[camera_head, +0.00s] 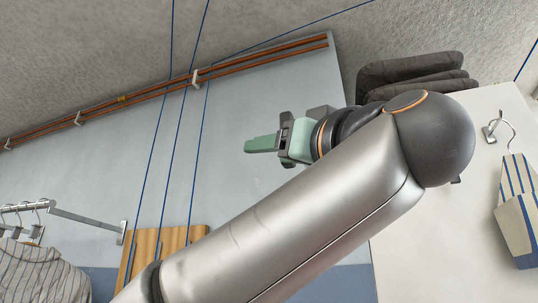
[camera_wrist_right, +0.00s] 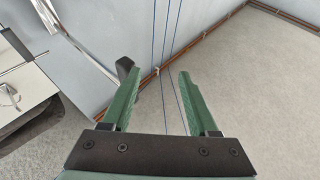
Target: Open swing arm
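The swing arm cannot be identified for certain. In the right wrist view, a shiny metal bar (camera_wrist_right: 75,38) slants down from the upper left. A black knob-like piece (camera_wrist_right: 124,67) shows just beyond the left finger; whether it joins the bar is hidden. My right gripper (camera_wrist_right: 158,76) is open, with its two green fingers apart and nothing held between them. In the head view my right gripper (camera_head: 248,146) is raised in front of the pale wall, pointing left, and its fingers overlap. My left gripper is in neither view.
A white surface with a dark edge (camera_wrist_right: 22,92) lies at the left of the wrist view. Copper pipes (camera_head: 150,93) and blue lines cross the wall and ceiling. Dark folded cloths (camera_head: 415,72) lie behind my right wrist. A striped garment (camera_head: 40,272) hangs lower left, a striped bag (camera_head: 518,215) right.

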